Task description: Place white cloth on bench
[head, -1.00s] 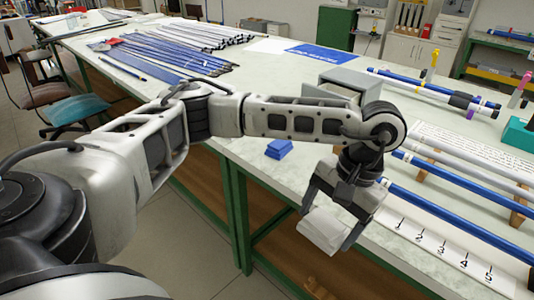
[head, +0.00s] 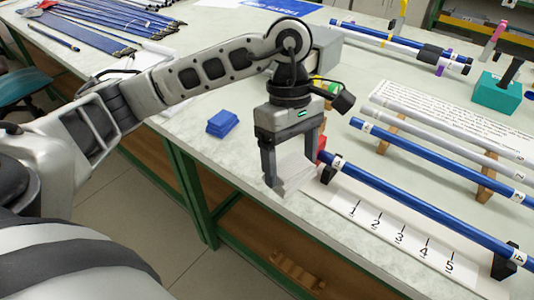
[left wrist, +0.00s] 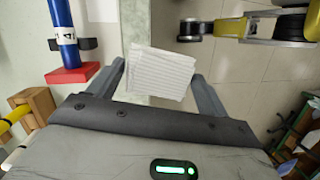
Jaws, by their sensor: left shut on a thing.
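The white cloth (head: 294,172) is a folded, pale pad between the fingers of my left gripper (head: 287,166). The gripper points down and is shut on it at the bench's front edge. In the left wrist view, the ribbed cloth (left wrist: 160,74) lies between both fingers, with the bench edge and floor behind it. I cannot tell whether the cloth touches the bench. The bench (head: 184,104) has a pale top and green frame. My right gripper is not in view.
Blue rods (head: 420,205) on black holders and a numbered strip (head: 400,238) lie right of the gripper. A red block (left wrist: 73,74) sits at a rod's end. Blue pads (head: 222,123) lie to the left, with clear bench top around them. A grey box (head: 325,48) stands behind.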

